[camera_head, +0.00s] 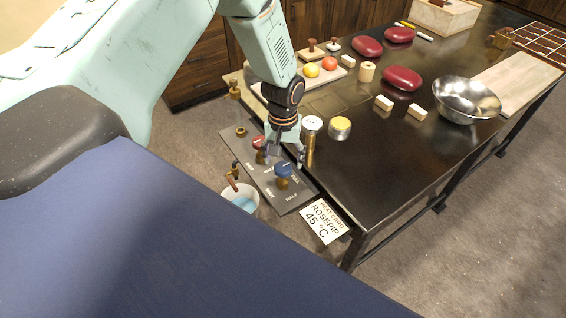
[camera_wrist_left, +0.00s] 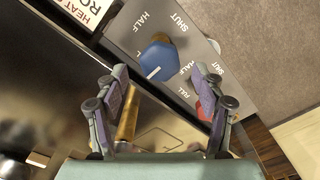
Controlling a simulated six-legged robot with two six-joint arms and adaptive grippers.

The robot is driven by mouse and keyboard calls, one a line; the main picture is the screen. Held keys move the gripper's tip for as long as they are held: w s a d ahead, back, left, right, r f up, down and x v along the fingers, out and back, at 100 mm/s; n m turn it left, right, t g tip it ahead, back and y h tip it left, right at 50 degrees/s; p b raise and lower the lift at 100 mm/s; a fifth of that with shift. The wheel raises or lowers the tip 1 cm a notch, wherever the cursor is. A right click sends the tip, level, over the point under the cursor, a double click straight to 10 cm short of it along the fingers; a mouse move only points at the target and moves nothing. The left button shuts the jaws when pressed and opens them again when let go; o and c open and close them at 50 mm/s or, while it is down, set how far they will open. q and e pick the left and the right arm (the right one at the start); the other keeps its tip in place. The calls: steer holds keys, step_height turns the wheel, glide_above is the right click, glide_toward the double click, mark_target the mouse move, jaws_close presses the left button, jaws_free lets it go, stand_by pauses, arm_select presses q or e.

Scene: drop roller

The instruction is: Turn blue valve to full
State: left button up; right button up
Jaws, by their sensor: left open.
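The blue valve (camera_head: 283,170) is a blue knob on a grey panel (camera_head: 297,205) at the table's left edge. In the left wrist view the blue valve (camera_wrist_left: 158,60) shows a short white mark on its near side; I cannot tell which label it points at. HALF and SHUT are printed beyond it. My left gripper (camera_head: 285,152) is above the panel, close to the blue valve. In the left wrist view its open fingers (camera_wrist_left: 158,82) are spread on either side, just short of the knob, with nothing held. My right gripper is not in view.
A red valve (camera_head: 258,143) is on the same panel. A brass pipe (camera_head: 310,150) and a white-topped jar (camera_head: 340,128) stand beside the gripper. A bucket (camera_head: 228,200) of blue liquid is below the panel.

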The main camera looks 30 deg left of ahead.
mark_target(283, 167)
arm_select(q)
step_height(283, 167, up, 10)
steer(key=shift+f, duration=0.2)
steer(key=shift+s, duration=0.1)
stand_by(0.4)
steer(key=shift+m+h, duration=0.3)
steer(key=shift+m, duration=0.3)
steer(key=s+d+f+b, duration=0.1)
steer(key=s+f+b, duration=0.1)
steer(key=f, duration=0.3)
steer(key=s+d+f+b, duration=0.2)
steer(key=f+b, duration=0.1)
steer(key=f, duration=0.2)
steer(key=s+d+f+b, duration=0.1)
steer(key=s+f+b, duration=0.1)
steer(key=f, duration=0.3)
steer(key=shift+s+d+f+b, duration=0.25)
steer(key=shift+s+f+b, duration=0.1)
steer(key=shift+s, duration=0.05)
steer(key=s+d+f+m+b, duration=0.1)
steer(key=s+d+f+b, duration=0.1)
steer(key=s+f+b, duration=0.6)
steer(key=s+d+f+m+b, duration=0.1)
steer(key=s+f+m+b, duration=0.1)
steer(key=s+f+b, duration=0.7)
steer(key=s+f, duration=0.7)
steer(key=shift+d+f+b, duration=0.2)
steer(key=shift+d+b, duration=0.1)
steer(key=shift+d, duration=0.05)
